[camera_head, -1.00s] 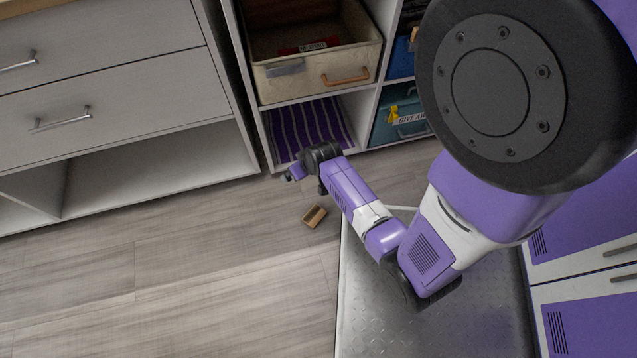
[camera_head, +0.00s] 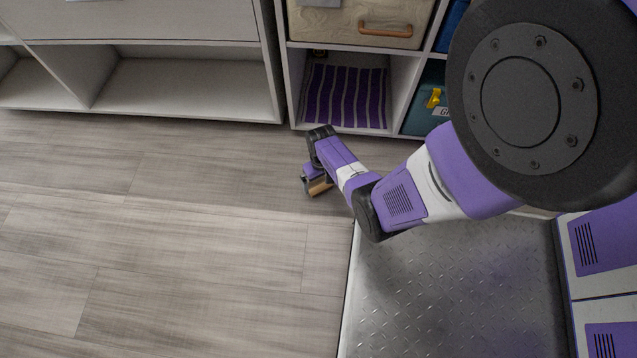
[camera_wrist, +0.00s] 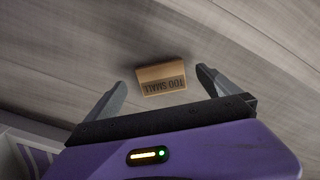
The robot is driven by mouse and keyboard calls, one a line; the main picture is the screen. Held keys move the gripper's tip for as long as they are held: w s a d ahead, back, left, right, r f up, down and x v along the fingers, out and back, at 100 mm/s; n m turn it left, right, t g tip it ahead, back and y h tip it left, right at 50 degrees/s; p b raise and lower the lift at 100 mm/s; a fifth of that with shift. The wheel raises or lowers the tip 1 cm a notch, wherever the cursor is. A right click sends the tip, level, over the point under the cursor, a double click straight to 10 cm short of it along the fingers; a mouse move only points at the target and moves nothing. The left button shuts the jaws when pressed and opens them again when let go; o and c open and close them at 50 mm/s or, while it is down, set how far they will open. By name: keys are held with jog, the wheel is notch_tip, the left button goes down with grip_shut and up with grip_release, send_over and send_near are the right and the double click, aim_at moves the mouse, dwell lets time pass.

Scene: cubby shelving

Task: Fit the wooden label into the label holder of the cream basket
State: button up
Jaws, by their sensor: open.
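The wooden label (camera_wrist: 162,76) is a small tan block on the floor, with "TOO SMALL" on a darker face, upside down in the wrist view. In the head view the label (camera_head: 320,187) is partly hidden by my gripper (camera_head: 307,182). In the wrist view my gripper (camera_wrist: 161,84) is open, with a finger to either side of the label, and not closed on it. The cream basket (camera_head: 345,22) sits in the upper cubby, cut off by the top edge. Part of its grey label holder (camera_head: 319,3) shows at its front left.
A purple striped cloth (camera_head: 345,97) lies in the cubby below the basket. A teal bin (camera_head: 424,108) stands in the cubby to the right. A grey cabinet (camera_head: 180,90) is at the left. The wooden floor (camera_head: 170,230) left of my gripper is clear.

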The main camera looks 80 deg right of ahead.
aim_at(321, 189)
notch_tip(321, 189, down, 5)
jog(key=b, duration=0.3)
jog(key=shift+b, duration=0.4)
jog(key=shift+r, duration=0.1)
jog(key=c, duration=1.4)
jog(key=shift+c, duration=0.2)
notch_tip(321, 189, up, 20)
jog(key=p, duration=1.2)
jog(key=shift+s, duration=0.1)
